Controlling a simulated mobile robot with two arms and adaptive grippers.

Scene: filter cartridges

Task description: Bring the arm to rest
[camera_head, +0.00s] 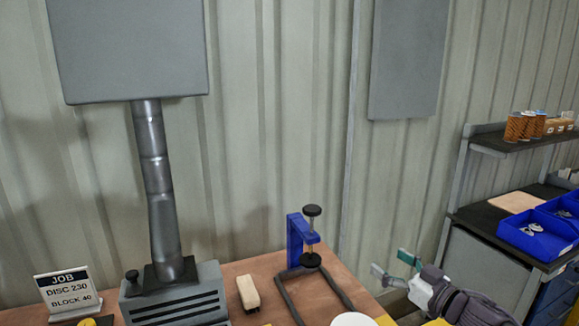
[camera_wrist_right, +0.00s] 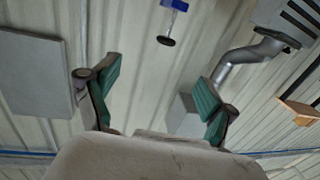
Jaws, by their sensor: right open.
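My right gripper (camera_head: 396,272) is at the lower right in the head view, beside the right end of the brown bench (camera_head: 232,272). Its arm comes in from the bottom right. In the right wrist view the gripper (camera_wrist_right: 158,92) shows two green-padded fingers spread wide, with nothing between them but the wall behind. It is open and empty, apart from the things on the bench. My left gripper is in neither view.
The bench holds a blue clamp (camera_head: 297,240), a wooden block (camera_head: 248,293), a grey extractor box (camera_head: 175,300), a JOB sign (camera_head: 68,292) and a white disc (camera_head: 353,320). A shelf unit (camera_head: 492,228) with blue bins (camera_head: 538,236) and orange cartridges (camera_head: 520,127) stands at right.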

